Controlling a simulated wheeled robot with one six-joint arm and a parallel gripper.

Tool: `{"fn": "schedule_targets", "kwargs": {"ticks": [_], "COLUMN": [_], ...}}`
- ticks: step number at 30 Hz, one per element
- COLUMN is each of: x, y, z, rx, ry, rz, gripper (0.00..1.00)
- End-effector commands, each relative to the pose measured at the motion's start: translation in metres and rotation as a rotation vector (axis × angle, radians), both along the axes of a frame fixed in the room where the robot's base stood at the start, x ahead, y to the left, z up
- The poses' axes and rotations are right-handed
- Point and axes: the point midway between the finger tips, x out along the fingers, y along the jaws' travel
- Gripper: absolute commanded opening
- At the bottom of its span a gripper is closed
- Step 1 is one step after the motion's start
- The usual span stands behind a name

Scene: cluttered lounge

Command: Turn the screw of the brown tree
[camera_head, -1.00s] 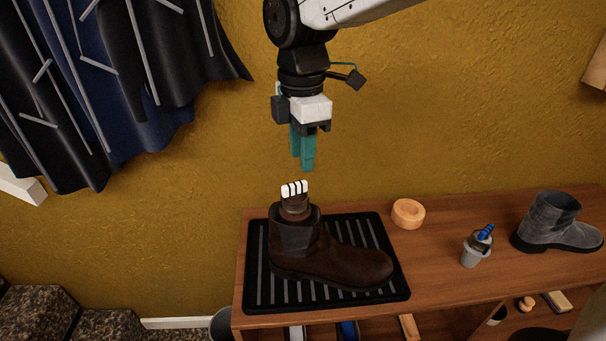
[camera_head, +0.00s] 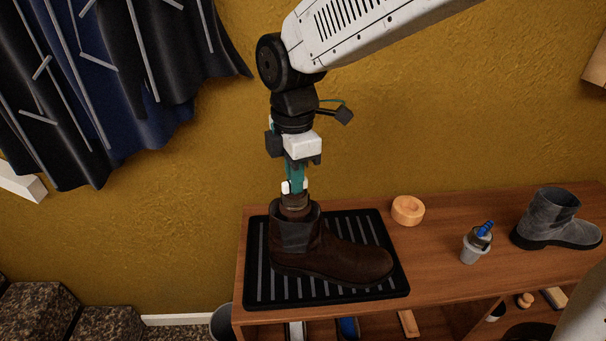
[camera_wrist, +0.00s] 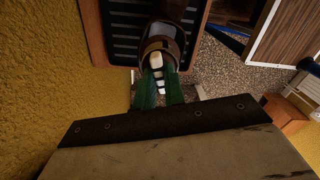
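The brown tree (camera_head: 294,204) stands in the shaft of a dark brown boot (camera_head: 335,262). Only its top shows; the rest is hidden inside the boot. Its screw has a white, dark-striped knob (camera_head: 285,187) at the top, also seen in the wrist view (camera_wrist: 157,62). My gripper (camera_head: 295,184) points straight down over the boot. Its green fingers (camera_wrist: 159,92) lie on either side of the knob, which shows white past them in the head view. I cannot tell whether the fingers press on it.
The boot stands on a black ribbed tray (camera_head: 252,285) on a wooden bench (camera_head: 438,262). To its right are an orange ring (camera_head: 408,210), a grey cup (camera_head: 475,247) with a blue-topped item, and a grey boot (camera_head: 556,222). The ochre wall (camera_head: 430,130) is close behind.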

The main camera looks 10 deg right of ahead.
Motion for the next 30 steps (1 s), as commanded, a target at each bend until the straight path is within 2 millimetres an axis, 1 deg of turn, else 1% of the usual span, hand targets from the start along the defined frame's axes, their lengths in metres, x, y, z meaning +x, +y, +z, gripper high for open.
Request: {"fn": "schedule_targets", "kwargs": {"ticks": [4,9,13,16,24,25,26,27,30], "x": [-0.0001,-0.0001,-0.0002,-0.0002,-0.0002,-0.0002,-0.0002,-0.0002,-0.0001], "y": [-0.0003,-0.0004,-0.0004,-0.0004,-0.0004,-0.0004,-0.0004,-0.0004,-0.0003], "z": [0.0,0.0,0.0,0.0,0.0,0.0,0.0,0.0,0.0], "rx": [0.0,-0.001,-0.001,-0.001,-0.001,-0.001,-0.001,-0.001,-0.001], "ry": [0.001,0.001,0.001,0.001,0.001,0.001,0.001,0.001,0.001], "rz": [-0.055,-0.23,-0.328,-0.359,-0.362,-0.362,-0.361,-0.361,-0.361], "gripper": [0.0,0.0,0.0,0.0,0.0,0.19,0.28,0.34,0.34]}}
